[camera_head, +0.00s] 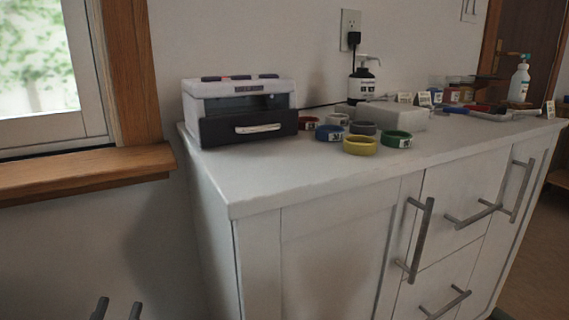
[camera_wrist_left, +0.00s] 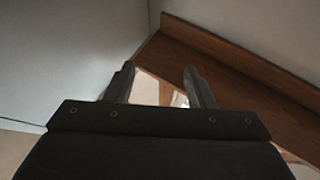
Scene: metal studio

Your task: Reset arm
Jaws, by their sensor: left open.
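My left gripper (camera_head: 117,309) shows only its two fingertips at the bottom left of the head view, in front of the wall below the window. The fingers stand apart with nothing between them. In the left wrist view the left gripper (camera_wrist_left: 158,80) is also open and empty, with a pale wall and a brown wooden strip beyond it. It is apart from the cabinet and everything on it. My right gripper is in neither view.
A white cabinet (camera_head: 260,190) with metal handles fills the middle and right. On it are a white and black drawer box (camera_head: 240,110), several coloured rings including a yellow ring (camera_head: 360,146), a black pump bottle (camera_head: 362,85) and a white block (camera_head: 392,114). A wooden window sill (camera_head: 80,172) juts out at left.

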